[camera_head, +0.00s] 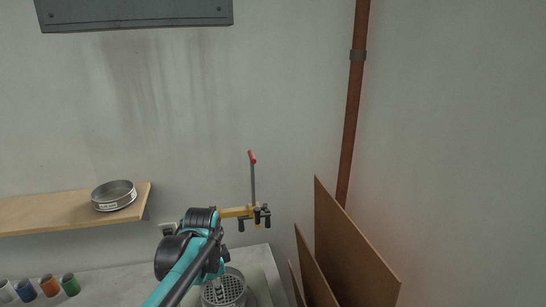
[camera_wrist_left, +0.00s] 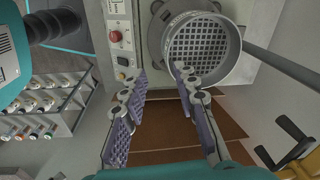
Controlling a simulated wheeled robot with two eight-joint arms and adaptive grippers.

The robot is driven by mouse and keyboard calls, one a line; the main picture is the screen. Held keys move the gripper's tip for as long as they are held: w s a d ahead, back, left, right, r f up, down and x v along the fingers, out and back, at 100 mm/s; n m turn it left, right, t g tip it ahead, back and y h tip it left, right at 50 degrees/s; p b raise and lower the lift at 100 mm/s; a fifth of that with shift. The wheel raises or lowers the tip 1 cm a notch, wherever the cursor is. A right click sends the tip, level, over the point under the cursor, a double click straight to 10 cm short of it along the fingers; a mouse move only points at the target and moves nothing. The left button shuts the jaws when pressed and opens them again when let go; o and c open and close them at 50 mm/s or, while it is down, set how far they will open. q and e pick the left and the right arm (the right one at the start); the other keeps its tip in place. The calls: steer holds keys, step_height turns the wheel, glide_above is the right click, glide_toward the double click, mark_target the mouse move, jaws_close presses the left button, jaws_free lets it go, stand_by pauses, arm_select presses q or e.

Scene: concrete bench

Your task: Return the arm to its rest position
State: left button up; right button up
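My left arm (camera_head: 186,265) comes up from the bottom of the head view, teal and black, over the bench. In the left wrist view my left gripper (camera_wrist_left: 160,82) has its two padded fingers well apart, with nothing between them. Past the fingertips is a round metal sieve (camera_wrist_left: 203,48) on a grey machine; the fingers look apart from it, though the depth is hard to judge. The sieve also shows in the head view (camera_head: 234,290), partly hidden by my arm. My right gripper is in neither view.
A yellow clamp (camera_head: 236,212) with a red-ended bar is close beside my arm. Brown boards (camera_head: 350,260) lean at the right. A wooden shelf (camera_head: 60,210) holds another sieve (camera_head: 114,195). Several coloured jars (camera_head: 49,285) stand at lower left.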

arm_select(q)
steer(key=s+a+f+n+t+b, duration=0.1)
steer(key=s+f+n+t+b, duration=0.4)
steer(key=s+f+n+b, duration=0.6)
steer(key=s+f+n, duration=0.1)
steer(key=s+f, duration=0.1)
steer(key=s, duration=0.3)
steer(key=shift+s+a+f+t, duration=0.2)
steer(key=shift+s+f+t, duration=0.1)
steer(key=shift+t, duration=0.1)
